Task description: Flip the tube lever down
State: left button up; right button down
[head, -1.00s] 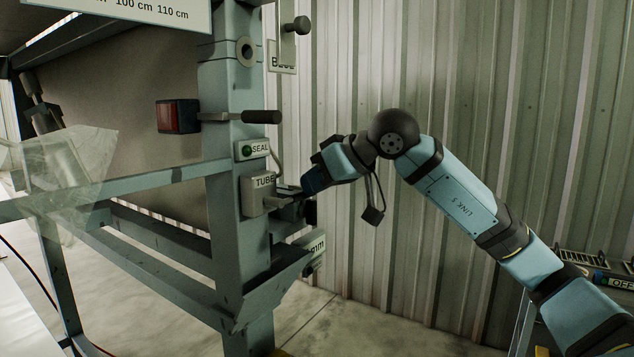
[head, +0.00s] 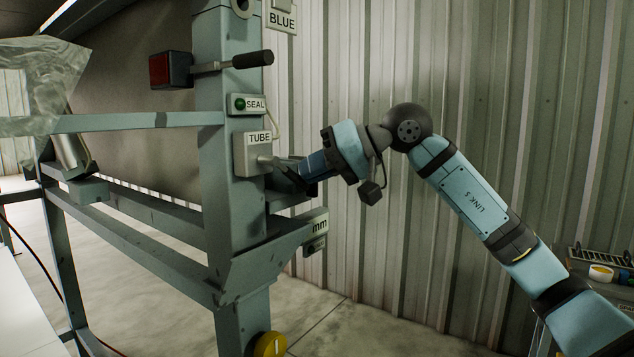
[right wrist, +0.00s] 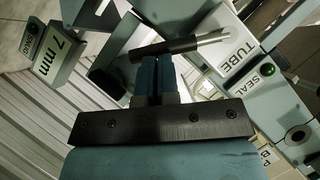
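The grey TUBE box (head: 251,154) is mounted on the machine's post. Its lever (head: 266,159) has a metal rod that sticks out to the right, with the dark handle end mostly hidden by my gripper. In the right wrist view the lever's black handle (right wrist: 166,47) lies crosswise at my fingertips, its rod running to the TUBE box (right wrist: 238,50). My right gripper (head: 297,170) is at the handle. Its blue fingers (right wrist: 156,62) are together, and the handle runs across their tips rather than between them. Contact is hard to tell. My left gripper is not in view.
Above the TUBE box are a SEAL panel with a green light (head: 241,104) and another black-handled lever (head: 252,59). An mm-marked plate (head: 319,226) sits below right of my gripper. A yellow knob (head: 270,345) is low on the post. A corrugated wall stands behind.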

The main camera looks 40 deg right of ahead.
aim_at(308, 190)
jog(key=f+m+y+b, duration=0.1)
jog(key=b, duration=0.2)
jog(key=a+f+m+y+b, duration=0.1)
jog(key=f+m+b, duration=0.1)
jog(key=b, duration=0.1)
jog(key=shift+s+a+f+y, duration=0.15)
jog(key=shift+a+f+y, duration=0.05)
jog(key=shift+y, duration=0.2)
pick_arm(q)
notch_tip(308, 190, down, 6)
jog(key=b, duration=0.5)
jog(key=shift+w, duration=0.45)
pick_arm(e)
jog(key=a+m+y, duration=0.1)
jog(key=s+a+f+m+t+y, duration=0.1)
jog(key=m, duration=0.1)
jog(key=shift+a+f, duration=0.15)
jog(key=shift+a, duration=0.3)
pick_arm(q)
jog(key=shift+b, duration=0.3)
